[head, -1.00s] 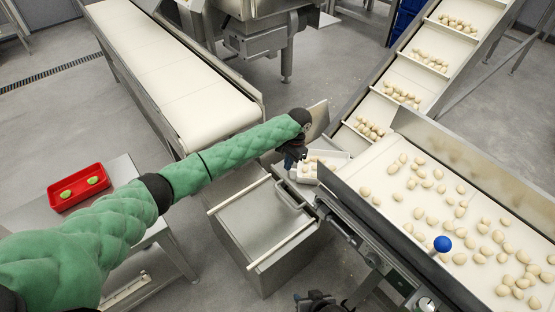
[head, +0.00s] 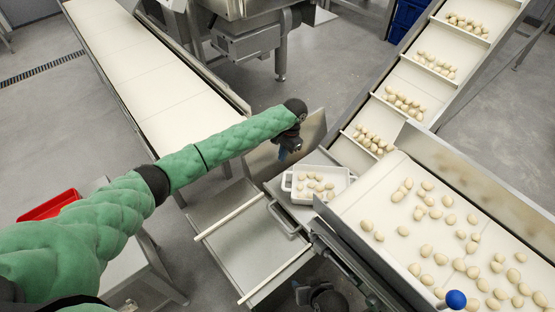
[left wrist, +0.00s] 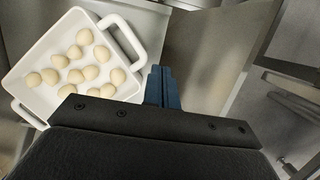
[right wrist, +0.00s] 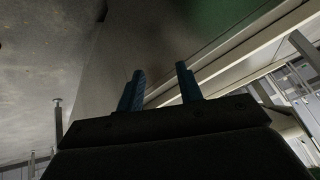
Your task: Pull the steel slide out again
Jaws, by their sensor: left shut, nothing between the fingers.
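The steel slide (head: 247,246) is a flat steel plate lying between two white rails, low in the middle of the head view. A U-shaped steel bar handle (head: 284,220) stands at its right end. My left gripper (head: 284,154) is shut and empty, beyond the handle and beside the white dish (head: 339,187). In the left wrist view its blue fingers (left wrist: 162,88) are together, apart from the dish's handle. My right gripper (right wrist: 160,90) is open with nothing between its fingers. In the head view only its dark body shows at the bottom edge, its fingertips unclear.
The dish holds several pale pasta pieces and stands on steel beside the handle. A belt with pasta (head: 440,235) is at right, an inclined conveyor (head: 405,78) behind it. An empty white belt (head: 150,85) and a red tray (head: 48,206) are at left.

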